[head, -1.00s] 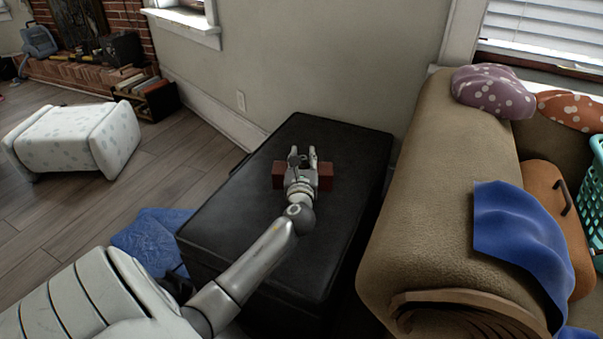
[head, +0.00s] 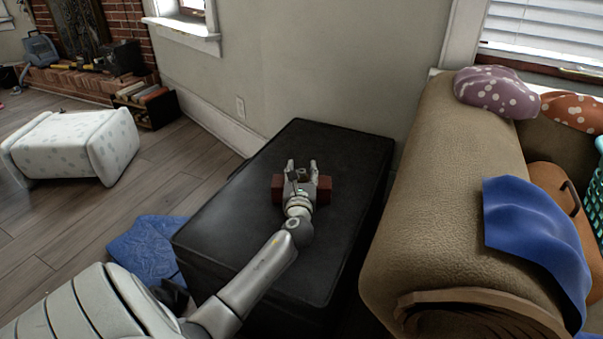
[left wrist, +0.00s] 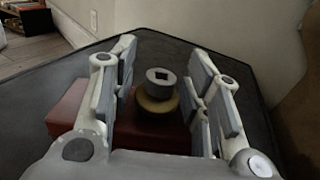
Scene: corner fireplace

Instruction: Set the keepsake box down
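The keepsake box (head: 323,190) is a small reddish-brown block on the black chest top, appearing to rest there. In the left wrist view the box (left wrist: 68,112) lies below and between my fingers. A round knob (left wrist: 158,88), grey above a gold base, stands up from it. My left gripper (head: 302,165) is over the box; its middle is hidden beneath the gripper in the head view. In the left wrist view the gripper (left wrist: 160,85) is open, with gaps between finger pads and knob. My right gripper is not in view.
The black chest (head: 330,145) has bare top around the box. A brown sofa (head: 420,210) with a blue cloth (head: 530,235) stands close on the right. A wall is behind. A blue cloth (head: 145,245) and a spotted white ottoman (head: 75,148) are on the floor at left.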

